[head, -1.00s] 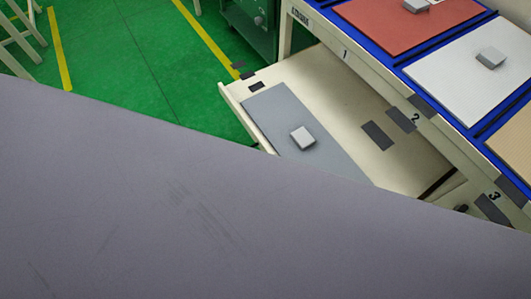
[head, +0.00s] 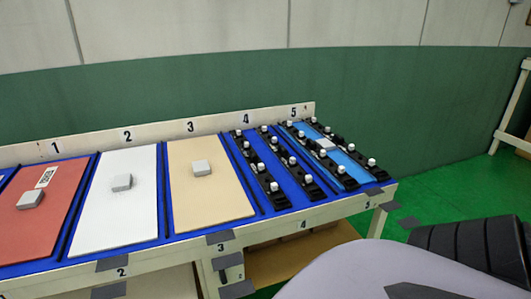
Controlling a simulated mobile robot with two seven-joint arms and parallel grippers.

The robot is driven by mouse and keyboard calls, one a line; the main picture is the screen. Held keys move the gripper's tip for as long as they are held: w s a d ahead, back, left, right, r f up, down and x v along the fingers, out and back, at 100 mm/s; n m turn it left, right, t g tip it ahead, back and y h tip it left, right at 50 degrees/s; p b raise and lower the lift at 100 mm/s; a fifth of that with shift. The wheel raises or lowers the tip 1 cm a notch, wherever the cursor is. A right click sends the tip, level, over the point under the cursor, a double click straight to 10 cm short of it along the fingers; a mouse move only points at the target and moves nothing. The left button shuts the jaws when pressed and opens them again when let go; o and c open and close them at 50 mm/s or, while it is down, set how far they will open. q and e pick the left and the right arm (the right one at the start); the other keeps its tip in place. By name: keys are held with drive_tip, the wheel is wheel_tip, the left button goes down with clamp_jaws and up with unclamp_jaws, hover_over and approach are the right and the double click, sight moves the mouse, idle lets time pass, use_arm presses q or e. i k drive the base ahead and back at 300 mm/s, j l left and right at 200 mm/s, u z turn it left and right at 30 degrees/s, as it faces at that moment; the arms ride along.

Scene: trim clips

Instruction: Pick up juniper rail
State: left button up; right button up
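Black strips with white round knobs lie on the sloped blue rack. Two strips, a left one (head: 258,166) and a right one (head: 291,160), lie in slot 4. Two more, including a right one (head: 357,158), lie along a light blue panel in slot 5. No strip is marked juniper, so I cannot tell which one is the juniper rail. Neither gripper can be made out. A large lavender-grey shape at the bottom right is probably part of me.
A red panel (head: 45,228), a white panel (head: 115,210) and a beige panel (head: 208,195) lie in slots 1 to 3, each with a grey block. A green wall (head: 400,110) stands behind. Dark ribbed shapes (head: 480,252) fill the lower right.

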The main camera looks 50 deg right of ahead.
sight(279, 201)
drive_tip(key=z, duration=1.6)
drive_tip(key=i+l, duration=0.1)
drive_tip(key=l, duration=0.25)
drive_tip(key=i+l, duration=0.1)
drive_tip(key=l, duration=0.25)
drive_tip(key=i+l, duration=0.1)
drive_tip(key=l, duration=0.25)
drive_tip(key=i+l, duration=0.1)
drive_tip(key=l, duration=0.3)
drive_tip(key=i+l, duration=0.1)
drive_tip(key=l, duration=0.25)
